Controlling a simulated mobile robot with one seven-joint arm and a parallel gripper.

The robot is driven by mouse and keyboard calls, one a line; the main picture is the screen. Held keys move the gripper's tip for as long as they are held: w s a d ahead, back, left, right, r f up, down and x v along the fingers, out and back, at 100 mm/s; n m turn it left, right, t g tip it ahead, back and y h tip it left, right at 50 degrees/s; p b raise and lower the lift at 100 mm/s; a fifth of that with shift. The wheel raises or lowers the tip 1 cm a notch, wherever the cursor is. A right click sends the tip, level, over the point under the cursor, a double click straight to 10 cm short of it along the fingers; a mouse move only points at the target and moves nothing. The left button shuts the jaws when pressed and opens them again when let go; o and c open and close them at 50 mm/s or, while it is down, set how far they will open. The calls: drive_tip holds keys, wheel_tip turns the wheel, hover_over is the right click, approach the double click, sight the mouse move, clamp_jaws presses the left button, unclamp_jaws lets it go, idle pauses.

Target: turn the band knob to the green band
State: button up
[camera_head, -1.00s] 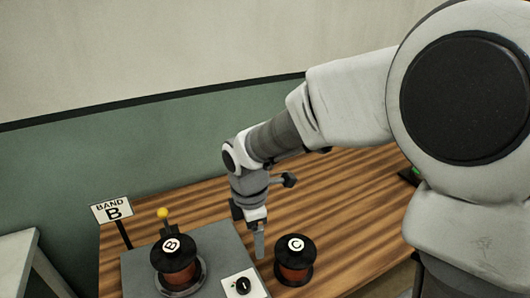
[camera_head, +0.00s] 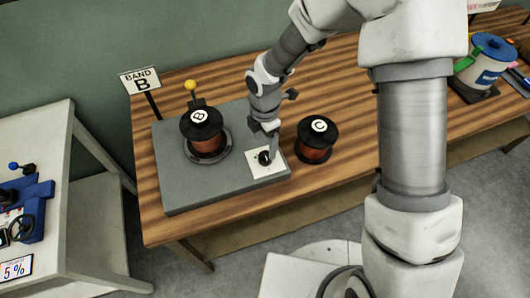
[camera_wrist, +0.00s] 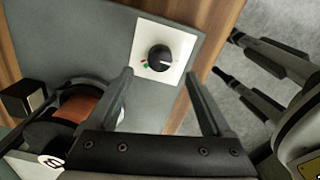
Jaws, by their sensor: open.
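The band knob (camera_head: 265,157) is a black round knob on a white square plate (camera_head: 277,170) at the front right of the grey base.
Spool B (camera_head: 207,142) stands on the grey base (camera_head: 185,190), with a yellow-tipped lever (camera_head: 191,86) behind it. Spool C (camera_head: 315,145) stands on the wood bench right of the plate. A "BAND B" sign (camera_head: 140,82) stands behind left. A white table (camera_head: 65,135) is at left.

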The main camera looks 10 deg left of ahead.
sight(265, 156)
wheel_tip(265, 156, down, 6)
drive_tip(key=shift+f, duration=0.1)
idle(0.4)
clamp_jaws()
